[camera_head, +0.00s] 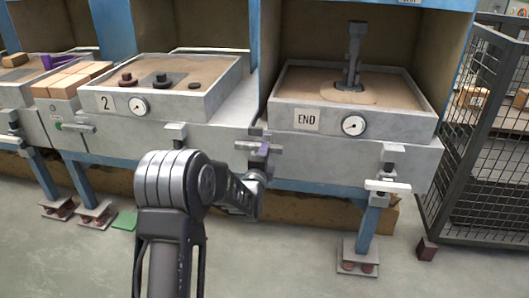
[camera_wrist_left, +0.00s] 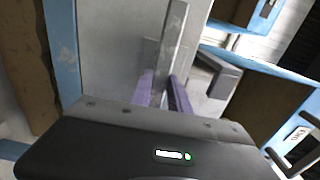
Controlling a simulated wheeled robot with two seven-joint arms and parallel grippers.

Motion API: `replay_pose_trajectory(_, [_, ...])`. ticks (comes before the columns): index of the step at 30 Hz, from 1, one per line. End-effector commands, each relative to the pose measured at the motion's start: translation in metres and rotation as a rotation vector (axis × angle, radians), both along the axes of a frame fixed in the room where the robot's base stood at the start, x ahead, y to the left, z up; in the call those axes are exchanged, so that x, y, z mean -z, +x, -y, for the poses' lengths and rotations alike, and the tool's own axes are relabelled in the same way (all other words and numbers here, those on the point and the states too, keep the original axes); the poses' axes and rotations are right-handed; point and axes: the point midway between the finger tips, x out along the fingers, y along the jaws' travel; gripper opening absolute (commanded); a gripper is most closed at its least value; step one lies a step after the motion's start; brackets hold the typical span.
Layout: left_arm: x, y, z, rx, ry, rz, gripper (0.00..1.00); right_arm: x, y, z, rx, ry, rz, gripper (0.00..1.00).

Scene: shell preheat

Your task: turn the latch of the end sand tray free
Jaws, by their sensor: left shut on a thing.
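The end sand tray (camera_head: 352,117) is a grey metal box of sand with an END label and a round gauge on its front. A grey latch (camera_head: 245,145) sits at the tray's front left corner. My left gripper (camera_head: 264,149) is at this latch, with its purple fingers shut on the latch bar. In the left wrist view, the latch bar (camera_wrist_left: 171,40) stands between the two purple fingers (camera_wrist_left: 164,92). The gripper partly hides the latch in the head view. My right gripper is in neither view.
A dark upright fitting (camera_head: 353,55) stands in the end tray's sand. Another grey latch piece (camera_head: 392,152) is at its front right. Tray 2 (camera_head: 150,108) is to the left, holding dark round pieces. A mesh cage (camera_head: 490,100) stands at the right. The front floor is clear.

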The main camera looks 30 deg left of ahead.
Motion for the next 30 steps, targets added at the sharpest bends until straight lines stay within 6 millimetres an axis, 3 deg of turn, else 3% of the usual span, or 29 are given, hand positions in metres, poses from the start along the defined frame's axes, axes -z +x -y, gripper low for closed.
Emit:
replay_pose_trajectory(9, [0.001, 0.0, -0.001, 0.0, 0.006, -0.004, 0.0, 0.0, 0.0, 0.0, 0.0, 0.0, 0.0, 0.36])
replay_pose_trajectory(10, [0.001, 0.0, -0.001, 0.0, 0.006, -0.004, 0.24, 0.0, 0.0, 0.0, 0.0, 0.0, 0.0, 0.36])
replay_pose_trajectory(17, [0.001, 0.0, 0.0, 0.0, 0.004, -0.003, 0.43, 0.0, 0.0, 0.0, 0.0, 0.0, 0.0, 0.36])
replay_pose_trajectory(26, [0.0, -0.002, 0.001, 0.001, 0.002, -0.002, 0.44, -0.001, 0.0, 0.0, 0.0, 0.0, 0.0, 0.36])
replay_pose_trajectory(30, [-0.001, -0.011, 0.005, 0.002, 0.002, -0.003, 0.44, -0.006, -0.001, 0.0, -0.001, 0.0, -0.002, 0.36])
